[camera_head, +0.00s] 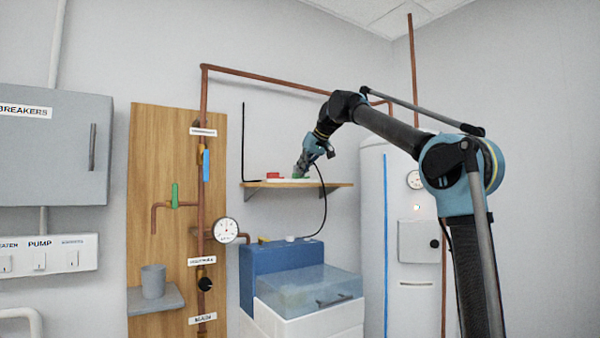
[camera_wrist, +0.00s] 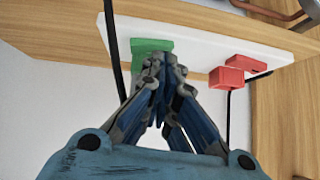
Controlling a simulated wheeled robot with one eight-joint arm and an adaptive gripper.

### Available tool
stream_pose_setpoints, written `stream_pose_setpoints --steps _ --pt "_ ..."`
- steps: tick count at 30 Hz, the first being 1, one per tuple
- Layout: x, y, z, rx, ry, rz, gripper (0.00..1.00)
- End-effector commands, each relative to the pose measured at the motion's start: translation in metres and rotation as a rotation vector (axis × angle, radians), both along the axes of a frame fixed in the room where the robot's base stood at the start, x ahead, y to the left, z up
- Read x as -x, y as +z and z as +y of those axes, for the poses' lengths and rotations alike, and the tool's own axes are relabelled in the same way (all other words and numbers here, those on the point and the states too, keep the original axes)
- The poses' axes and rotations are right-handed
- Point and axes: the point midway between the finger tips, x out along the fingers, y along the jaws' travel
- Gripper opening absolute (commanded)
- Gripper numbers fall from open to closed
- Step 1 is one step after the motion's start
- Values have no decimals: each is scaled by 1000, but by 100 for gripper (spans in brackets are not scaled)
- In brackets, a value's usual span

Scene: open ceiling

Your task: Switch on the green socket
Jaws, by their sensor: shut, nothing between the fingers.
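A white socket strip (camera_wrist: 200,47) lies on a wooden shelf. The green socket (camera_wrist: 152,46) is on the strip and shows at the left in the wrist view; in the head view only a small green part (camera_head: 297,177) shows beside my gripper. My gripper (camera_wrist: 163,65) is shut and empty, with its fingertips at the green socket, overlapping its right side in the wrist view. I cannot tell whether they touch it. In the head view my gripper (camera_head: 299,172) is over the shelf. The fingers hide part of the green socket, and its switch position cannot be made out.
A red socket part (camera_wrist: 228,77) sits on the same strip, apart from my fingers; it also shows in the head view (camera_head: 273,175). The wooden shelf (camera_head: 335,185) is narrow. A blue machine (camera_head: 275,257) stands below it, and a white tank (camera_head: 372,220) stands at the right.

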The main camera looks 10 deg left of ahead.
Motion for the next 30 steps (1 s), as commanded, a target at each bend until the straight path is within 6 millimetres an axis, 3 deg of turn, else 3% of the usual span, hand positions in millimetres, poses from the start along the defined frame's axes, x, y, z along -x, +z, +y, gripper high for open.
stream_pose_setpoints --steps 23,30 --pt "-9 4 -8 0 3 0 0" --pt "-10 20 -8 0 1 0 0"
